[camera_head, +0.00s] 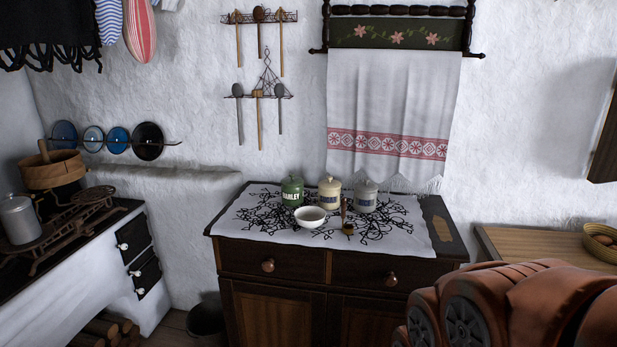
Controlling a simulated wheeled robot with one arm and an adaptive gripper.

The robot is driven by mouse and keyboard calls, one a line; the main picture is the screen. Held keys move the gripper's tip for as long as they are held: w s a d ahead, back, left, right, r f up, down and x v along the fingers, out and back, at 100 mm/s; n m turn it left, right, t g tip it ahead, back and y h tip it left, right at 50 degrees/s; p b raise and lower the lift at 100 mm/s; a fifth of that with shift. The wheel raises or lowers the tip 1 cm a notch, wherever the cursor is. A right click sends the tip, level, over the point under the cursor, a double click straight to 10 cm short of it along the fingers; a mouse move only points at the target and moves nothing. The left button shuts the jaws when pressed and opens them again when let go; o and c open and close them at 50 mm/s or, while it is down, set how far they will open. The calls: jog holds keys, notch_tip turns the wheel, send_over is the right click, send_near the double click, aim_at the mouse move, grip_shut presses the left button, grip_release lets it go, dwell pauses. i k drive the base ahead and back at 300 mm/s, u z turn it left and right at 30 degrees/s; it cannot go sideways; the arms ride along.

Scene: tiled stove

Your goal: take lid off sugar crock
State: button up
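Three lidded crocks stand in a row on the cabinet's white cloth. The green crock (292,191) on the left reads "BARLEY". The cream crock (329,190) is in the middle and the pale grey crock (366,196) is on the right; their labels are too small to read, so I cannot tell which holds sugar. All three have their lids on. Part of my arm shows at the lower right, well apart from the crocks. My gripper's fingers are not in view.
A white bowl (310,217) stands in front of the crocks, and a scoop (347,228) lies right of it. The dark cabinet (300,290) bears the patterned cloth (400,240). A stove stands left, and a wooden table (520,243) with a basket (602,247) right.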

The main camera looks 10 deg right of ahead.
aim_at(330, 184)
jog(key=u, duration=0.35)
jog(key=i, duration=1.95)
jog(key=u, duration=0.25)
